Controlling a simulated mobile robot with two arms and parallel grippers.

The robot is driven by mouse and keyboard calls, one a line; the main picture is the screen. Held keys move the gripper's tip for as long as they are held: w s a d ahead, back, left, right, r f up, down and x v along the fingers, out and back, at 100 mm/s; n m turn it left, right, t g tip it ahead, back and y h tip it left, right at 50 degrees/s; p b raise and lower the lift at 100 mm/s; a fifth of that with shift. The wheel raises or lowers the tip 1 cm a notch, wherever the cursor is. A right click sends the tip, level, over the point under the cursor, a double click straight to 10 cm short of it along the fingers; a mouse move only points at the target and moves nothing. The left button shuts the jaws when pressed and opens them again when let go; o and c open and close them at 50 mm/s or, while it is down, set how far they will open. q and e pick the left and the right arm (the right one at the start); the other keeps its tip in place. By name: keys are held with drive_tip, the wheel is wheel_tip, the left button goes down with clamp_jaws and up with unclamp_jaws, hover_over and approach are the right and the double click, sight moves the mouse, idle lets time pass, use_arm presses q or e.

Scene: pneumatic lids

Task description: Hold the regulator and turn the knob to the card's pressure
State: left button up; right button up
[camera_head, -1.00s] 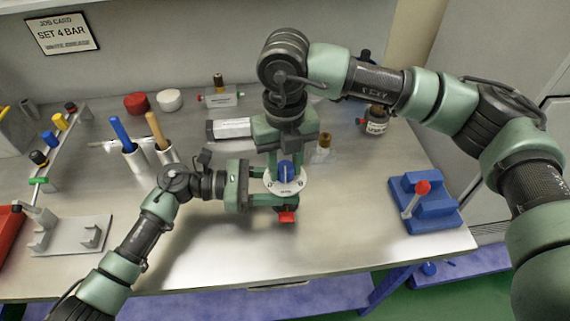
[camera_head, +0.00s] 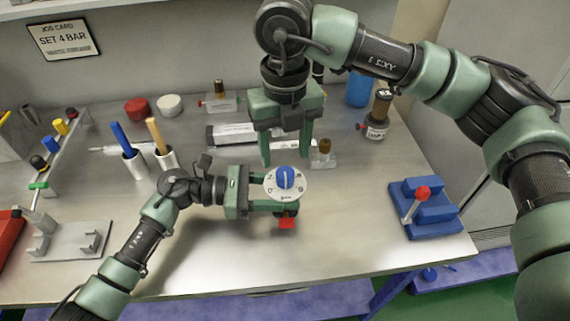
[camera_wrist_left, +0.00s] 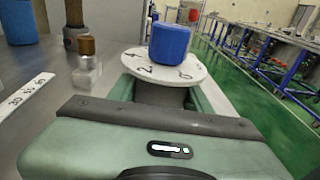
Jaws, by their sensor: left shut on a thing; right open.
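The regulator has a round white dial (camera_head: 270,190) with a blue knob (camera_head: 286,177) on top and a red part (camera_head: 287,223) at its near end. My left gripper (camera_head: 284,196) is shut on its body and holds it upright over the bench. The left wrist view also shows the blue knob (camera_wrist_left: 169,44) above the numbered white dial (camera_wrist_left: 188,76). The exact setting is too small to read. My right gripper (camera_head: 287,161) is open, fingers down, above and behind the knob, apart from it. The job card (camera_head: 64,40) on the back wall reads SET 4 BAR.
A blue block with a red-topped lever (camera_head: 430,215) stands at right. Behind my grippers are a small brass-topped fitting (camera_head: 323,155) and a labelled canister (camera_head: 377,120). Tool holders (camera_head: 135,163) and a grey bracket (camera_head: 70,242) stand at left. The front middle of the bench (camera_head: 345,245) is clear.

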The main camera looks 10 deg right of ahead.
sight(285, 172)
use_arm(q)
drive_tip(key=shift+s+f, duration=0.1)
drive_tip(key=shift+f, duration=0.2)
use_arm(e)
wheel_tip(285, 172, up, 6)
drive_tip(key=shift+f, duration=0.1)
use_arm(q)
drive_tip(key=o, duration=1.1)
drive_tip(key=shift+o, duration=1.2)
drive_tip(key=shift+r, duration=0.15)
